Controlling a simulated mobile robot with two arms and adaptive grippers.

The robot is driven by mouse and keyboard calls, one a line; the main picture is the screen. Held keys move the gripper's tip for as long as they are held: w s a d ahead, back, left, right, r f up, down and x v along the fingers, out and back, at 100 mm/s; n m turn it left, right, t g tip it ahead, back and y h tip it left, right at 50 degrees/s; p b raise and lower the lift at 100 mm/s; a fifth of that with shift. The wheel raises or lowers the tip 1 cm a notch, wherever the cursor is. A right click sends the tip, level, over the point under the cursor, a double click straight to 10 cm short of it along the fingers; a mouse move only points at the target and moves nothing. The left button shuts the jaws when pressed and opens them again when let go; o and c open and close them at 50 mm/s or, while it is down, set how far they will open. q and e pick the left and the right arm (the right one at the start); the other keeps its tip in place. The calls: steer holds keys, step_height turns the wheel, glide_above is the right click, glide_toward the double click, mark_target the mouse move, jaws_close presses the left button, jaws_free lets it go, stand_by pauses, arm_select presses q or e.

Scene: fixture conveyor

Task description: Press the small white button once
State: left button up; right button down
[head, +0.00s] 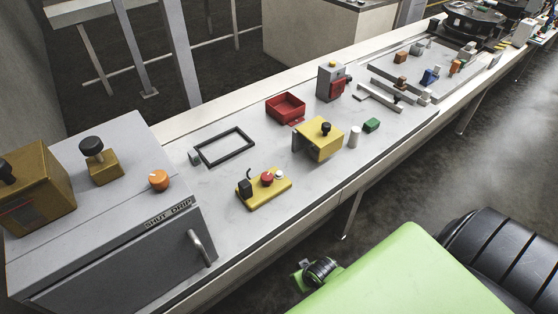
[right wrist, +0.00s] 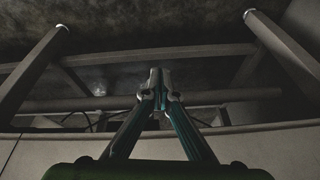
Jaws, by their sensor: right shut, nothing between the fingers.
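The small white button (head: 280,174) sits on a yellow control box (head: 265,189) on the bench, at the box's right end. A red button (head: 267,178) is beside it, and a black switch (head: 245,188) is at the box's left end. My right gripper (right wrist: 160,72) shows in the right wrist view, shut and empty. That view shows a dark floor and frame legs, not the button. Neither gripper can be made out in the head view.
A black frame (head: 224,146), a yellow block with a black knob (head: 318,139), a red tray (head: 286,107) and a white cylinder (head: 354,137) stand around the box. A grey cabinet (head: 110,262) with a handle is at left. Bench surface in front of the box is clear.

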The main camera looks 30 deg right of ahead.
steer(key=w+a+r+t+y+p, duration=0.1)
steer(key=w+r+p, duration=0.3)
steer(key=r, duration=0.8)
steer(key=w+a+r+t+p, duration=0.1)
steer(key=w+r+p, duration=0.35)
steer(key=r, duration=0.75)
step_height(320, 180, up, 12)
steer(key=m+t, duration=0.3)
steer(key=m, duration=0.3)
glide_above(281, 173)
arm_select(q)
step_height(281, 173, up, 10)
arm_select(e)
steer(key=shift+a, duration=0.1)
arm_select(q)
steer(key=shift+f, duration=0.15)
arm_select(e)
steer(key=shift+f, duration=0.1)
step_height(281, 173, down, 7)
steer(key=b, duration=0.8)
steer(key=shift+s, duration=0.1)
steer(key=shift+f+b, duration=0.3)
steer(key=shift+f, duration=0.5)
arm_select(q)
step_height(281, 173, down, 8)
steer(key=shift+d+f, duration=0.1)
arm_select(e)
steer(key=shift+f, duration=0.4)
